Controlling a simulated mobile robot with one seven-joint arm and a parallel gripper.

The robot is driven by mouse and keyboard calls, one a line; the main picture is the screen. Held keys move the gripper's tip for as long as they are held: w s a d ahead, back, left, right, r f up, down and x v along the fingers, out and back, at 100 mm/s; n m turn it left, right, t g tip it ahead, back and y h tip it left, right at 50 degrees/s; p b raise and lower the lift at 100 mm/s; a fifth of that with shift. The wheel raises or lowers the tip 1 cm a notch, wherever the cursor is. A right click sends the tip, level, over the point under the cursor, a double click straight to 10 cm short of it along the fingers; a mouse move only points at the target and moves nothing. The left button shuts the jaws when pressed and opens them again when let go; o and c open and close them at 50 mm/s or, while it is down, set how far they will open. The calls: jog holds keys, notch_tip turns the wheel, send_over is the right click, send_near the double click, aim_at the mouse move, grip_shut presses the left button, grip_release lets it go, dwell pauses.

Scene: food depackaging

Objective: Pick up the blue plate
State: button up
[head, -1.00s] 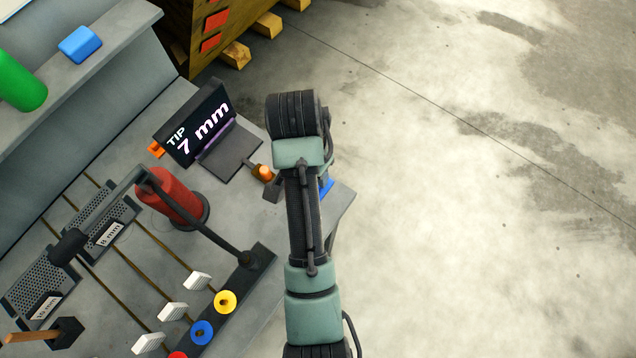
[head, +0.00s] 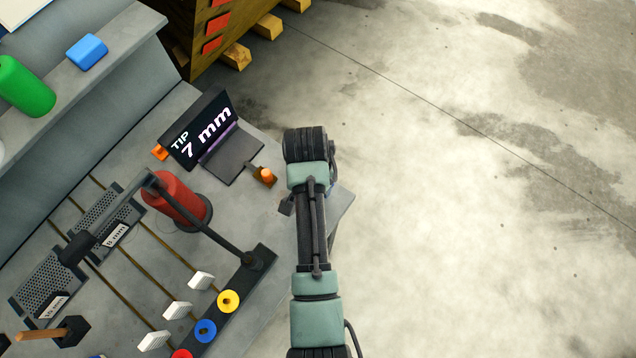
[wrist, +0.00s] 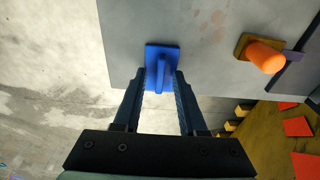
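The blue plate (wrist: 153,53) lies at the edge of the grey table in the wrist view, with a raised blue fin along its middle. My gripper (wrist: 160,75) is open, with one finger on each side of the fin. A gap shows between the fin and the fingers. I cannot tell how far the fingertips are above the plate. In the head view my arm hides the plate and most of the gripper.
An orange-topped knob (head: 266,176) stands near the plate, beside the "TIP 7 mm" display (head: 200,131). A red cylinder (head: 176,199) and a dark lever frame (head: 205,222) stand to the left. A blue block (head: 87,51) lies on the upper shelf. Open floor lies to the right.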

grip_shut()
dwell(1.2)
